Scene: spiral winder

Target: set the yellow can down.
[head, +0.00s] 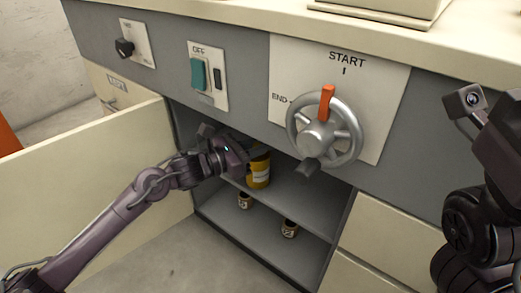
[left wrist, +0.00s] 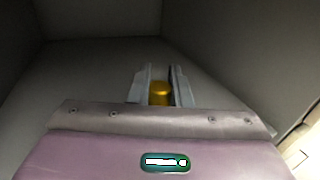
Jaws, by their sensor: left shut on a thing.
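The yellow can (head: 259,171) is inside the open cabinet, at the level of the upper shelf (head: 300,196). My left gripper (head: 258,152) reaches in from the left and is shut on the can's upper part. In the left wrist view the can's yellow top (left wrist: 160,93) sits between the two fingers of my left gripper (left wrist: 157,88). Whether the can's base touches the shelf I cannot tell. My right arm shows at the right edge of the head view, but its fingers are not visible.
Two small jars, one on the left (head: 245,201) and one on the right (head: 290,228), stand on the lower shelf. The open cabinet door (head: 90,185) is at the left. A handwheel (head: 318,135) with an orange handle juts out above the opening. Upper shelf room shows right of the can.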

